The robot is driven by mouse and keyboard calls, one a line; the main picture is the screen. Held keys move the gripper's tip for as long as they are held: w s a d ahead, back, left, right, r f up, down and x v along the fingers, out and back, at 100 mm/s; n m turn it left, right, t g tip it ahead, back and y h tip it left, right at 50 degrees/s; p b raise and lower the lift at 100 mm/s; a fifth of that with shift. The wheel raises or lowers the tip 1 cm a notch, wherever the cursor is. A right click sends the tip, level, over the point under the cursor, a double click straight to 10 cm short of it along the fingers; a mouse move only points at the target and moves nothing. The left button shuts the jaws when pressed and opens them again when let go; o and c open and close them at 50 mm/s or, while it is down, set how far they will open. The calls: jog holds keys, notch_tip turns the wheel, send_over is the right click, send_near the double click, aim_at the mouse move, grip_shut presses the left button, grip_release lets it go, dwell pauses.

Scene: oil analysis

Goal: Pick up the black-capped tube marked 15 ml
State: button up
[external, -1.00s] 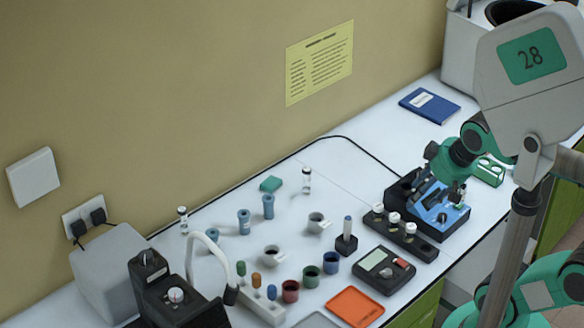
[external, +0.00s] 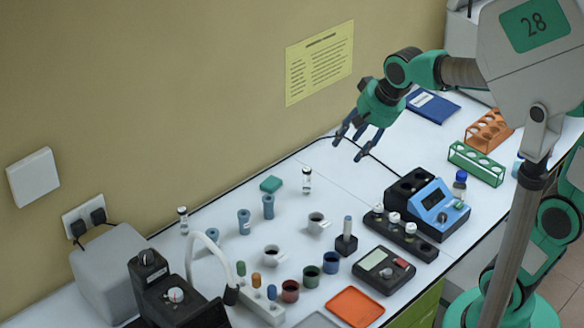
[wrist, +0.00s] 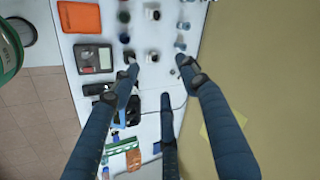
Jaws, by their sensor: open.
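Two small, pale tubes with dark caps stand upright on the white bench in the external view. One tube (external: 307,181) is near the middle, right of a teal block. The other tube (external: 183,221) is farther left, near the wall. I cannot read a 15 ml mark on either. My gripper (external: 357,146) is open and empty, raised above the bench near the wall, up and right of the middle tube. In the wrist view its three fingers (wrist: 160,82) are spread over the bench, and I cannot clearly make out the capped tubes there.
Blue tubes (external: 268,206), cups (external: 317,222), a black rack with white-capped vials (external: 393,222), a scale (external: 384,270) and a blue instrument (external: 437,208) crowd the bench. A black cable runs along the wall. The bench just right of the middle tube is mostly clear.

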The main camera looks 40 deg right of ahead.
jog(key=w+a+f+m+p, duration=0.2)
jog(key=w+a+m, duration=0.15)
jog(key=w, duration=0.45)
jog(key=w+a+f+m+p, duration=0.2)
jog(key=w+m+p, duration=0.15)
jog(key=w, duration=0.55)
jog(key=w+a+f+m+p, duration=0.2)
jog(key=w+a+m, duration=0.15)
jog(key=w, duration=0.45)
jog(key=w+a+f+m+p, duration=0.3)
jog(key=w+f+m, duration=0.3)
jog(key=f, duration=0.5)
jog(key=w+a+f+m+g+y+p, duration=0.1)
jog(key=w+a+f+m+p, duration=0.3)
jog(key=w+f, duration=0.6)
jog(key=shift+w+a+f+m, duration=0.2)
jog(key=shift+a+f+m, duration=0.15)
jog(key=shift+a+m, duration=0.7)
jog(key=shift+a+f, duration=0.1)
send_over(185, 210)
jog(key=s, duration=0.2)
jog(key=f, duration=0.5)
jog(key=shift+d+f+p, duration=0.15)
jog(key=shift+d+p, duration=0.25)
jog(key=shift+x, duration=1.3)
jog(key=shift+f, duration=0.15)
